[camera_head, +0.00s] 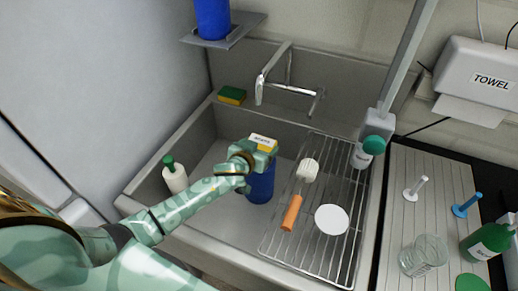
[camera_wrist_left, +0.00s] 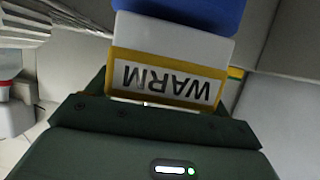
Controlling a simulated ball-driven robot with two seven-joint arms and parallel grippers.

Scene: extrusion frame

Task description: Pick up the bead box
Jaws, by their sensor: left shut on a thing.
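A white and yellow box (camera_head: 263,142) with a printed label is held over the sink in the head view, and I take it for the bead box. In the left wrist view its label (camera_wrist_left: 168,80) reads WARM, upside down, in a yellow frame. My left gripper (camera_head: 252,153) is shut on the box; its dark jaws (camera_wrist_left: 150,105) meet the yellow edge. A blue cylinder (camera_head: 261,184) shows just below the box in the head view, and a blue part (camera_wrist_left: 185,12) lies beyond the white in the wrist view. I cannot tell whether the blue is joined to the box. My right gripper is not in view.
A green-capped white bottle (camera_head: 174,175) stands left in the sink. A wire rack (camera_head: 270,242) with an orange-handled brush (camera_head: 293,208) and a white disc (camera_head: 331,219) lies right. The tap (camera_head: 272,75) is behind, and a grey post (camera_head: 405,55) rises at the right.

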